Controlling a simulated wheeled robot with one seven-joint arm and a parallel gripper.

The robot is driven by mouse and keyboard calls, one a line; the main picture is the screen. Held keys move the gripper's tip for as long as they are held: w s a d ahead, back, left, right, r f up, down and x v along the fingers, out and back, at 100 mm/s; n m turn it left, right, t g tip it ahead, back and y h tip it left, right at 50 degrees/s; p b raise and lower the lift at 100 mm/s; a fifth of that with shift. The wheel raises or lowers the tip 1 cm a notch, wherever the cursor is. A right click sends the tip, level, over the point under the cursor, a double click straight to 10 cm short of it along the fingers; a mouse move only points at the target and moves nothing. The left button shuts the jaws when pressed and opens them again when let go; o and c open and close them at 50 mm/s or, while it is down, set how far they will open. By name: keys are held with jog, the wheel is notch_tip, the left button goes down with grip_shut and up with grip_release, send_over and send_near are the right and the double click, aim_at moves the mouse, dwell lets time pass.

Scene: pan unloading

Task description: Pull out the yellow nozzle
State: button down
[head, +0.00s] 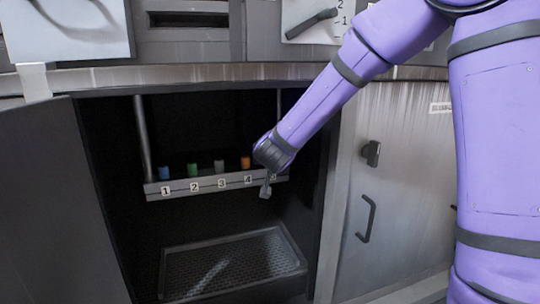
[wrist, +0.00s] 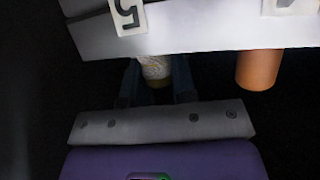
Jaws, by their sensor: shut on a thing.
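The yellow nozzle shows in the wrist view as a pale, yellowish cylinder (wrist: 155,67) beside the rack edge with label 5. My gripper (wrist: 154,82) has one dark finger on each side of it and is shut on it. The nozzle's far end is hidden by the rack edge. In the head view my gripper (head: 268,180) is at the right end of the numbered rack (head: 208,186), and it hides the nozzle there.
The orange nozzle (head: 245,162) stands close to my gripper at label 4. Grey (head: 219,166), green (head: 192,169) and blue (head: 165,172) nozzles stand further left. A perforated tray (head: 172,267) lies below. The open door (head: 60,210) is at left, the cabinet wall at right.

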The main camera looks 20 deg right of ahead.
jog(key=shift+r, duration=0.75)
dwell(0.6)
